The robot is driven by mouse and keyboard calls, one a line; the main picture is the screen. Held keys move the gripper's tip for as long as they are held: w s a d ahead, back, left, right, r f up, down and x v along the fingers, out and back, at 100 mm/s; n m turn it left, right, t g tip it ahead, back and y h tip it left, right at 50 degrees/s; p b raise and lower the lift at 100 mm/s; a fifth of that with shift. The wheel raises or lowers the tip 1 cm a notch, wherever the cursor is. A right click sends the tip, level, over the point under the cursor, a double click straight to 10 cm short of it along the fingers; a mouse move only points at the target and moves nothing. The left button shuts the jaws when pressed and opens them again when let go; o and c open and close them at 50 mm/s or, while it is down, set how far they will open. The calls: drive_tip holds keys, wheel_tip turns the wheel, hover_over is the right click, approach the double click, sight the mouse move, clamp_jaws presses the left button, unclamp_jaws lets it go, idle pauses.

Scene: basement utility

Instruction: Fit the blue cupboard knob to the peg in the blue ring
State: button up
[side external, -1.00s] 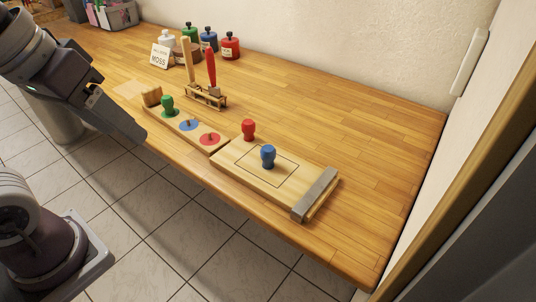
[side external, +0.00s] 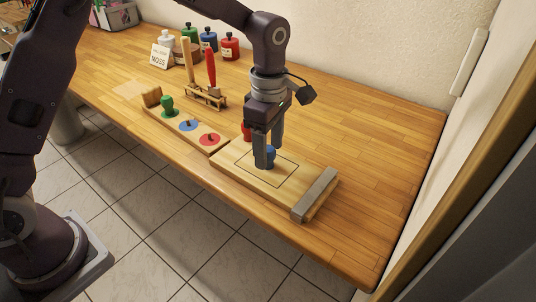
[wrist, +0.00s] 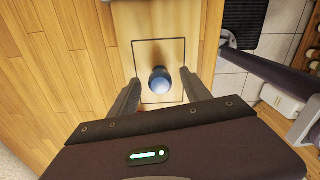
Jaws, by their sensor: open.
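The blue knob (wrist: 160,82) stands inside the black square outline on the light wooden board (side external: 240,178). In the side view the blue knob (side external: 271,151) is partly hidden by my fingers. My gripper (side external: 269,152) points down over it, with the fingers around the knob's sides. In the wrist view my gripper (wrist: 160,90) is open, its fingers apart on either side of the knob with gaps. The peg board (side external: 155,113) has a blue ring (side external: 189,125) with a bare peg, a red ring (side external: 210,139) with a bare peg, and a green knob (side external: 167,104) on it.
A red knob (side external: 247,130) stands just behind my gripper, partly hidden. A wooden rack (side external: 208,98) holds upright tools behind the peg board. Paint bottles (side external: 229,46) and a MOSS sign (side external: 160,56) stand at the back. A grey bar (side external: 314,194) crosses the board's right end. The right tabletop is clear.

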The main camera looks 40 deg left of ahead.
sight(269, 148)
drive_tip(key=shift+f, duration=0.3)
clamp_jaws()
wheel_tip(269, 148, up, 10)
drive_tip(key=shift+r, duration=0.1)
idle(0.4)
drive_tip(key=a+f, duration=0.2)
drive_tip(key=a, duration=2.4)
drive_tip(key=shift+s+a+f, duration=0.15)
drive_tip(key=shift+s+a, duration=0.05)
drive_tip(key=shift+s, duration=0.1)
